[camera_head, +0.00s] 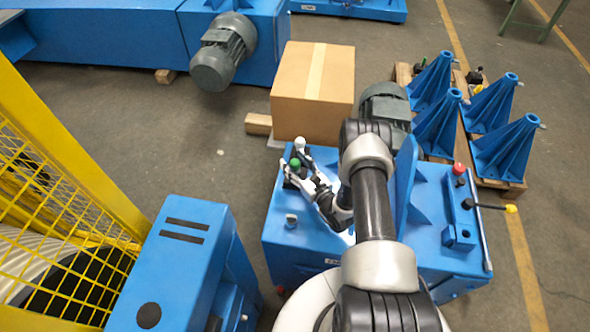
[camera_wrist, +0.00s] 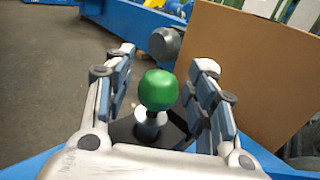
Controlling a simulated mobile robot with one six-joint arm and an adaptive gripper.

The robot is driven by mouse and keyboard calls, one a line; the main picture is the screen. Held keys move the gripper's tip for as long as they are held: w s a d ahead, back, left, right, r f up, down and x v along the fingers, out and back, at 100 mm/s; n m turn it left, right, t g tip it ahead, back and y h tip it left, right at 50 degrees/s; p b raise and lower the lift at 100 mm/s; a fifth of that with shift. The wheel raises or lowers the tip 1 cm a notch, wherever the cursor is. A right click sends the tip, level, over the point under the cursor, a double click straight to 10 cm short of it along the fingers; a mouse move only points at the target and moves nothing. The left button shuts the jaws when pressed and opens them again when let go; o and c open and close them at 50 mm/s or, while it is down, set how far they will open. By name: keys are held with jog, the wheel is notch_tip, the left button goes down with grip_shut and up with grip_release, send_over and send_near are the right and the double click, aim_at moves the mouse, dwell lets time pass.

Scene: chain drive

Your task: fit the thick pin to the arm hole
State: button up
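A pin with a round green knob (camera_head: 295,163) stands on the left part of the blue machine bench (camera_head: 283,247). In the wrist view the green knob (camera_wrist: 158,90) sits on a light metal collar above a dark base. My gripper (camera_head: 297,160) is open around it. Its two fingers (camera_wrist: 163,88) stand on either side of the knob, with a gap showing on both sides. A pin with a red knob (camera_head: 459,169) and a dark rod with a yellow tip (camera_head: 511,208) are on the bench's right side. I cannot tell which pin is the thick one or where the arm hole is.
A cardboard box (camera_head: 313,88) stands just behind the bench and fills the right of the wrist view (camera_wrist: 250,75). A small grey fitting (camera_head: 291,220) is on the bench's left. An upright blue plate (camera_head: 405,185) rises right of my arm. Blue brackets (camera_head: 437,125) stand on a pallet.

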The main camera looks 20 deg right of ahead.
grip_shut()
dwell(0.4)
jog(key=shift+r, duration=0.1)
